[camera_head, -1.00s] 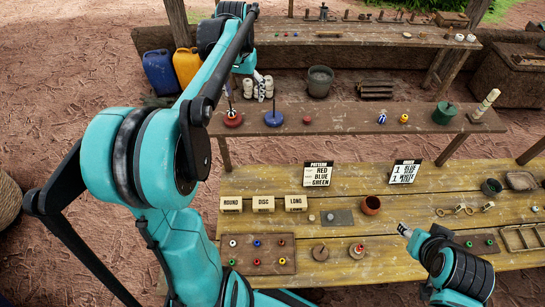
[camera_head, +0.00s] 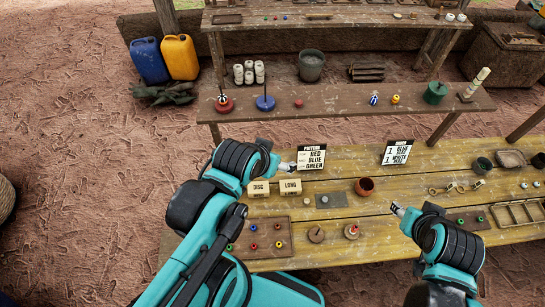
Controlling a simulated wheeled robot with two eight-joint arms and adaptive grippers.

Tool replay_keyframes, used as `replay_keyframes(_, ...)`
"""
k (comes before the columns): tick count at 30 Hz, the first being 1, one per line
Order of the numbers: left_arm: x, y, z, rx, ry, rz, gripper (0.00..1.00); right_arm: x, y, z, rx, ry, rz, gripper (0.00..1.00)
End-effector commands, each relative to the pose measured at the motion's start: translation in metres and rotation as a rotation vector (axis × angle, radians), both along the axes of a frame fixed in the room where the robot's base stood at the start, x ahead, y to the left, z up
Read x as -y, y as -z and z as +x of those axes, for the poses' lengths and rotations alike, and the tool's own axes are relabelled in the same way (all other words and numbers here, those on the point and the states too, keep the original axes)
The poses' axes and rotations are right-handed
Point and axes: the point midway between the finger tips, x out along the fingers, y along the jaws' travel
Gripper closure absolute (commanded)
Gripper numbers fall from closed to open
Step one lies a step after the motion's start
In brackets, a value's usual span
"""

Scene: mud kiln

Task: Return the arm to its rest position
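My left arm comes in from the lower left, and its gripper (camera_head: 288,166) hangs over the back left of the near bench, beside the pattern sign (camera_head: 312,157). Its fingers are small and pale, and I cannot tell whether they are open or shut. No held object shows there. My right gripper (camera_head: 398,210) is over the near bench, just right of the reddish clay cup (camera_head: 365,187). Its fingers are too small to tell open from shut. The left arm hides part of the bench's left side.
Label blocks (camera_head: 290,187) and a bead board (camera_head: 283,236) lie near the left arm. Behind, a shelf (camera_head: 340,110) carries a red-based spindle (camera_head: 224,104), a blue-based spindle (camera_head: 265,103) and a green pot (camera_head: 435,93). Blue and yellow jerrycans (camera_head: 180,56) stand at the back left. Open ground lies left.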

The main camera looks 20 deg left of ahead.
Motion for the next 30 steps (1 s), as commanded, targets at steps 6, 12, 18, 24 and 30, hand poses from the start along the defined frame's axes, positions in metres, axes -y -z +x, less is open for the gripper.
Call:
replay_keyframes(6, 0.000, 0.000, 0.000, 0.001, 0.000, 0.000, 0.22, 0.000, 0.000, 0.000, 0.000, 0.000, 0.000, 0.57)
replay_keyframes(12, 0.000, 0.008, 0.000, 0.000, 0.000, 0.000, 0.22, 0.000, 0.008, 0.000, 0.000, 0.000, 0.000, 0.57)
replay_keyframes(18, 0.000, 0.044, 0.000, 0.000, 0.000, 0.000, 0.22, 0.000, 0.044, 0.000, 0.000, 0.000, 0.000, 0.57)
replay_keyframes(24, 0.000, 0.099, 0.000, 0.000, 0.000, 0.000, 0.22, 0.000, 0.099, 0.000, 0.000, 0.000, 0.000, 0.57)
replay_keyframes(30, 0.000, 0.154, 0.000, -0.001, 0.000, 0.000, 0.22, 0.000, 0.154, 0.000, 0.000, 0.000, 0.000, 0.57)
